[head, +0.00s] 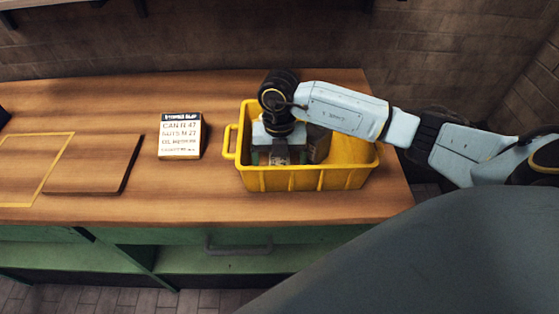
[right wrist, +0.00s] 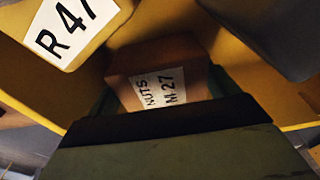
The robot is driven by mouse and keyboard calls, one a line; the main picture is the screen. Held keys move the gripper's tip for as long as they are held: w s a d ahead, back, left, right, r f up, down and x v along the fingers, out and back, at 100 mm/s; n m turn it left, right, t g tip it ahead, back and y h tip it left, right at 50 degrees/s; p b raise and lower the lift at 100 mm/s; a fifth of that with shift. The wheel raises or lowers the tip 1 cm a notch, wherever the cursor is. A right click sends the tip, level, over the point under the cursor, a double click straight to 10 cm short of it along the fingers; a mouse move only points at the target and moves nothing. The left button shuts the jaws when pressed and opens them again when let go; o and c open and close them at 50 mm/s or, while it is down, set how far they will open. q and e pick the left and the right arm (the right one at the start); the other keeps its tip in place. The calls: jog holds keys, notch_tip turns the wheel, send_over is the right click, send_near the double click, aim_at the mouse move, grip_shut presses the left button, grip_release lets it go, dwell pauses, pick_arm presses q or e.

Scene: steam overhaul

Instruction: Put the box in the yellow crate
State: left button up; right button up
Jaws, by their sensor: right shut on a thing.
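The yellow crate (head: 310,180) stands on the wooden bench, right of its middle. My right gripper (head: 278,157) reaches down into the left part of the crate from above. It is shut on a brown box (right wrist: 195,62) with a white label reading "NUTS M 27". The box sits between the green fingers, inside the crate walls. My left gripper is not in view.
A yellow can (right wrist: 95,22) labelled "R 47" lies beside the box in the crate. A dark brownish item (head: 318,144) is also in the crate. A list card (head: 181,136) stands left of the crate. A wooden board (head: 95,163) lies further left.

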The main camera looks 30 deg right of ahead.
jog(key=o, duration=1.1)
jog(key=shift+f, duration=0.1)
jog(key=shift+o, duration=0.2)
jog(key=shift+r, duration=0.3)
notch_tip(320, 180, up, 12)
jog(key=w, duration=0.1)
jog(key=shift+d+f, duration=0.15)
jog(key=shift+d, duration=0.2)
jog(key=shift+w, duration=0.1)
